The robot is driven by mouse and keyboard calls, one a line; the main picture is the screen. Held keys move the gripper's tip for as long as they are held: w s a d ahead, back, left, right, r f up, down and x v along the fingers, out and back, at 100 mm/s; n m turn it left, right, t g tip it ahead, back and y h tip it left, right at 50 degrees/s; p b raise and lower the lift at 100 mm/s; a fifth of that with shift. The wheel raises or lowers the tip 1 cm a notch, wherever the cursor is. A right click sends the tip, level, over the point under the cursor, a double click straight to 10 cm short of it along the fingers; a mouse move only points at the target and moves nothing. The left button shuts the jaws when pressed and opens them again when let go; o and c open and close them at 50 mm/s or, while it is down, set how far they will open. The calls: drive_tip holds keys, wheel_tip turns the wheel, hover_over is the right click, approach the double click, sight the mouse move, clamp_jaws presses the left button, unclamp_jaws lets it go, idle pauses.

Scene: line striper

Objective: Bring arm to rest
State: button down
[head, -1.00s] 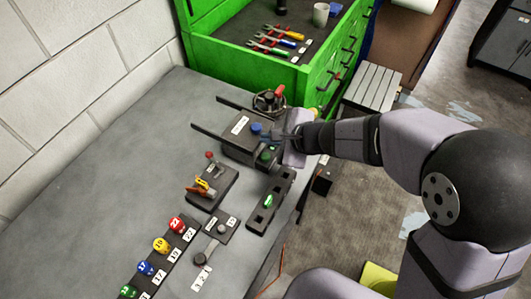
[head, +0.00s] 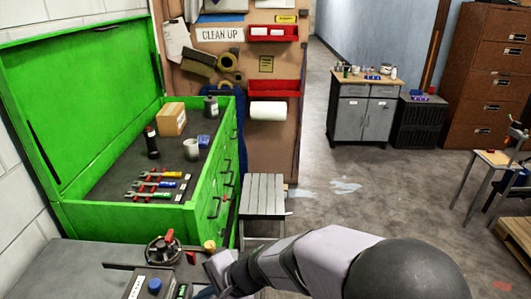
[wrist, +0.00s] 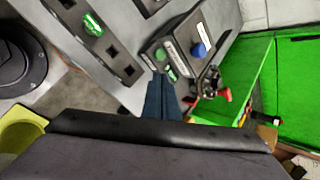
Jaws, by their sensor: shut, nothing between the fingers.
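My gripper shows in the wrist view (wrist: 162,98), its two dark blue fingers together with nothing between them. It is above the grey bench, close to a dark control box with a blue knob (wrist: 199,50) and green buttons. In the head view my arm reaches in from the lower right toward the bench edge. The blue knob (head: 155,286) and the bench top (head: 60,265) show at the lower left of the head view. The fingertips are hard to make out there.
An open green tool chest (head: 215,150) holds wrenches (head: 160,183), a cup and a box. A slatted stool (head: 263,195) stands beside it. A wheel with a red handle (head: 165,247) is on the bench.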

drive_tip(key=s+d+f+n+h, duration=0.1)
drive_tip(key=s+d+n+h, duration=0.1)
drive_tip(key=d, duration=0.8)
drive_tip(key=s+d+f+n+g+h, duration=0.1)
drive_tip(key=s+d+n+h, duration=0.2)
drive_tip(key=d, duration=0.7)
drive_tip(key=s+d+f+n+g+h, duration=0.1)
drive_tip(key=s+d+n, duration=0.3)
drive_tip(key=d, duration=0.6)
drive_tip(key=shift+s+d+h, duration=0.35)
drive_tip(key=shift+d+h, duration=0.05)
drive_tip(key=shift+h, duration=0.3)
